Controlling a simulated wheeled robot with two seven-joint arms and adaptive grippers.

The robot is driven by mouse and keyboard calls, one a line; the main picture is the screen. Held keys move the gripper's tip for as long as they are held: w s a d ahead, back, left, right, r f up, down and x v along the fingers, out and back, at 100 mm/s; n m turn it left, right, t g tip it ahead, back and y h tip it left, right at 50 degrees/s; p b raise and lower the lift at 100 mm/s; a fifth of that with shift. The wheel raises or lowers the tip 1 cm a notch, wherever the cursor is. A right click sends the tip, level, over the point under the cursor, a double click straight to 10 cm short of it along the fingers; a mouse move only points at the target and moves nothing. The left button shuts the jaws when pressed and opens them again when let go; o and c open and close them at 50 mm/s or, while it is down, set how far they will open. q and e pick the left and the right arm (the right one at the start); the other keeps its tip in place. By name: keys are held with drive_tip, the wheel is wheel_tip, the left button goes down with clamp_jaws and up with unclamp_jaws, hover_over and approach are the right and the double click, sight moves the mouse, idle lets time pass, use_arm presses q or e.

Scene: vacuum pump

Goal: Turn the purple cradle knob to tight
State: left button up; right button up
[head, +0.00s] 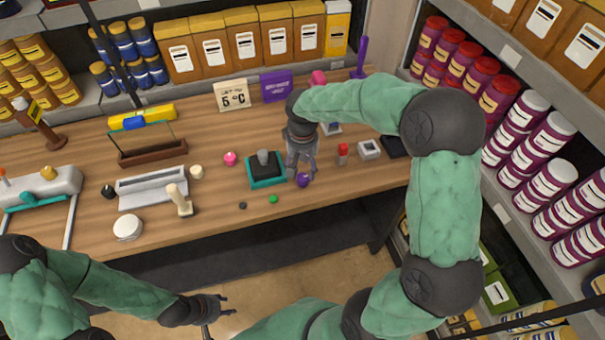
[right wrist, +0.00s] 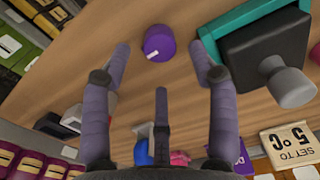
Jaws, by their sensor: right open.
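The purple knob (head: 303,180) is near the front edge of the wooden bench, just right of a teal-based black block with a grey knob. In the right wrist view the purple knob (right wrist: 158,43) shows a short white mark on its side. My right gripper (head: 300,172) reaches down over the bench at the knob. Its fingers (right wrist: 160,50) are spread open, one on each side of the purple knob with visible gaps, holding nothing. Any scale around the knob is too small to read. My left gripper (head: 230,305) is low, in front of the bench, its fingers apart and empty.
The teal-based black block (head: 266,169) stands close left of my right gripper. A red-capped item (head: 342,153) and a small white box (head: 369,149) stand to the right. A green button (head: 273,199) is at the front edge. Purple and temperature signs (head: 231,95) stand behind.

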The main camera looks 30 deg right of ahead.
sight(303, 177)
wheel_tip(303, 177, up, 7)
idle(0.3)
drive_tip(key=shift+s, duration=0.1)
idle(0.4)
